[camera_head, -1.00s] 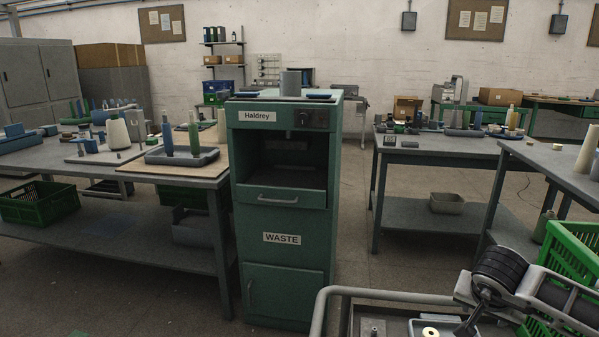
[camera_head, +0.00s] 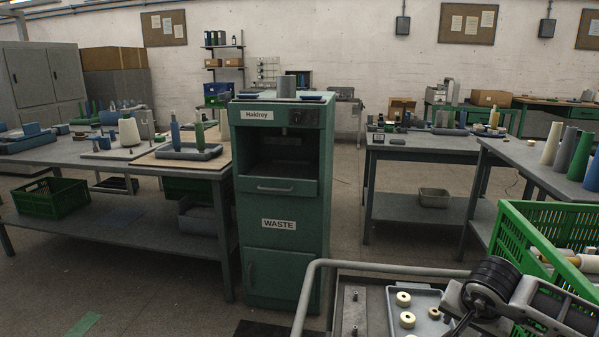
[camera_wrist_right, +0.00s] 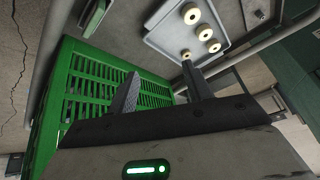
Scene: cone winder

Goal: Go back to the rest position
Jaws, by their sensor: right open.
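My right arm shows at the lower right of the head view, over a cart. Its gripper tips are out of that picture. In the right wrist view my right gripper (camera_wrist_right: 160,95) is open, its two fingers apart with nothing between them. Beyond the fingers are the slatted wall of a green crate (camera_wrist_right: 100,85) and a grey tray (camera_wrist_right: 158,40) with several pale rings. My left gripper is in neither view.
The green crate (camera_head: 510,232), holding pale spools, and the tray (camera_head: 378,312) are on the cart, whose grey rail (camera_head: 385,266) runs in front. A green Haldrey waste cabinet (camera_head: 280,200) stands ahead. Benches stand left (camera_head: 70,155) and right (camera_head: 430,146), with floor between.

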